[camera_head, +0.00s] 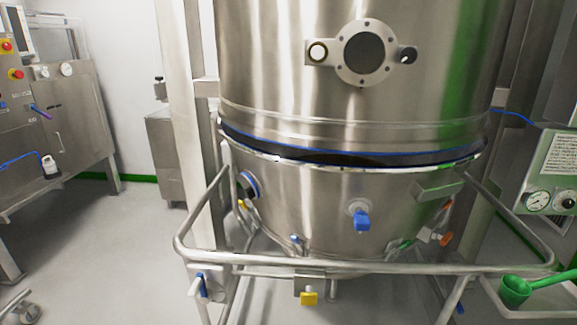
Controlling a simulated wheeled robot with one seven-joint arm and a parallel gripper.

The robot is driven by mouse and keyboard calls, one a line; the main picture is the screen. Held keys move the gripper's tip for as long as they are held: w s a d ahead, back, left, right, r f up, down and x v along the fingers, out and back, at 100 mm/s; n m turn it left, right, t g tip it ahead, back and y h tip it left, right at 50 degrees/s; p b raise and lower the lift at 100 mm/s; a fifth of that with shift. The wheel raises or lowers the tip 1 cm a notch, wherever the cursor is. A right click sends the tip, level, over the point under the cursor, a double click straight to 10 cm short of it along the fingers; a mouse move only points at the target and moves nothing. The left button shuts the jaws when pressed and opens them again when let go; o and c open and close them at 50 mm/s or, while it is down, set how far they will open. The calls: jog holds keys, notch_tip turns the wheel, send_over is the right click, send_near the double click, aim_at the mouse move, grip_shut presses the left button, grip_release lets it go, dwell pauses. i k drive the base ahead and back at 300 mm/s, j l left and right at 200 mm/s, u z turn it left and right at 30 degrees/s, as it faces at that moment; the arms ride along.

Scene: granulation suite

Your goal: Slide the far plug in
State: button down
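A large steel vessel (300,195) fills the middle of the head view. A blue plug-like fitting (362,220) sticks out from the front of its lower bowl. A round blue-rimmed fitting (250,185) sits on the bowl's left side. An orange piece (446,239) shows at the bowl's right side, and a yellow piece (309,298) hangs below the rail. I cannot tell which of these, if any, is the far plug. My gripper is not in view.
A tubular steel rail (370,267) runs around the bowl's front. At right are a gauge panel (550,185) and a tray holding a green scoop (516,291). A steel control cabinet (80,125) stands at left. The grey floor (110,240) between cabinet and vessel is clear.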

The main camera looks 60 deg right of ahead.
aim_at(361, 218)
jog(key=i+j, duration=0.1)
jog(key=i, duration=0.25)
jog(key=i+j, duration=0.15)
jog(key=i, duration=0.2)
jog(key=i+z, duration=0.2)
jog(key=z, duration=0.15)
jog(key=i+z, duration=0.25)
jog(key=z, duration=0.15)
jog(key=i+j+z, duration=0.15)
jog(key=z, duration=0.2)
jog(key=i+z, duration=0.25)
jog(key=z, duration=0.15)
jog(key=i+j+z, duration=0.1)
jog(key=z, duration=0.35)
jog(key=i+j+z, duration=0.25)
jog(key=z, duration=0.15)
jog(key=i+j+z, duration=0.2)
jog(key=z, duration=0.25)
jog(key=i+j+z, duration=0.1)
jog(key=j+z, duration=0.3)
jog(key=i+j+z, duration=0.15)
jog(key=j+z, duration=0.2)
